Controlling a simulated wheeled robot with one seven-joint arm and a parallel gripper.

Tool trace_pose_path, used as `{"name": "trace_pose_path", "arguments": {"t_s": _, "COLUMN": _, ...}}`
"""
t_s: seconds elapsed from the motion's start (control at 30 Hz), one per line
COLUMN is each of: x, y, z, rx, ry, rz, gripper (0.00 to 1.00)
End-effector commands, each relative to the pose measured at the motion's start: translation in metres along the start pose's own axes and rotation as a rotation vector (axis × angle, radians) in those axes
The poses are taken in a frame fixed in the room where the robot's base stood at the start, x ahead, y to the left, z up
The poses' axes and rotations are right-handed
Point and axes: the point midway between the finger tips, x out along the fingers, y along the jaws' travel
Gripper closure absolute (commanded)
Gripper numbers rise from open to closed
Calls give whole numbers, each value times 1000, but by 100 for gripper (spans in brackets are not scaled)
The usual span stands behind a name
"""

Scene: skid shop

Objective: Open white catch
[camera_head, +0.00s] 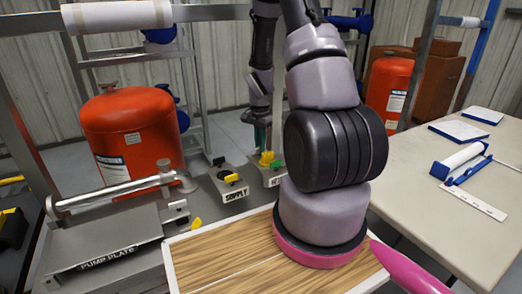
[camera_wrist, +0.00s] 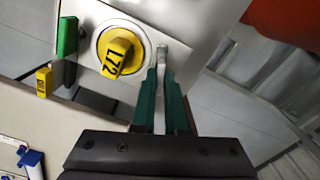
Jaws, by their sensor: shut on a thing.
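A pale catch (camera_wrist: 162,58), whitish grey, stands at the edge of a light metal plate (camera_wrist: 190,25) in the wrist view. My gripper (camera_wrist: 161,84) has its two green fingers closed around the lower part of this catch. In the head view my gripper (camera_head: 262,138) is at the far end of my arm, pointing down beside a small plate with yellow and green parts. The catch cannot be made out there.
In the wrist view a yellow knob (camera_wrist: 117,52) with black marks sits left of the catch, with a green block (camera_wrist: 66,37) beyond it. The head view shows a red tank (camera_head: 130,130), a supply plate (camera_head: 228,180), a pump plate (camera_head: 105,245) and a table (camera_head: 420,190).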

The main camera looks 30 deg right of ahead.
Motion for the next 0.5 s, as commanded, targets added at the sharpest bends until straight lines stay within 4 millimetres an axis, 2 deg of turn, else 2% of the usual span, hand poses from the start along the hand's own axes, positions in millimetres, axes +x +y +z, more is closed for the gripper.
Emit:
{"name": "trace_pose_path", "arguments": {"t_s": 0.13, "x": 0, "y": 0, "z": 0, "rx": 11, "ry": -1, "rz": 1, "gripper": 100}}
{"name": "trace_pose_path", "arguments": {"t_s": 0.33, "x": 0, "y": 0, "z": 1, "rx": 262, "ry": 0, "rz": 2, "gripper": 100}}
{"name": "trace_pose_path", "arguments": {"t_s": 0.5, "x": 0, "y": 0, "z": 1, "rx": 300, "ry": -1, "rz": 1, "gripper": 100}}
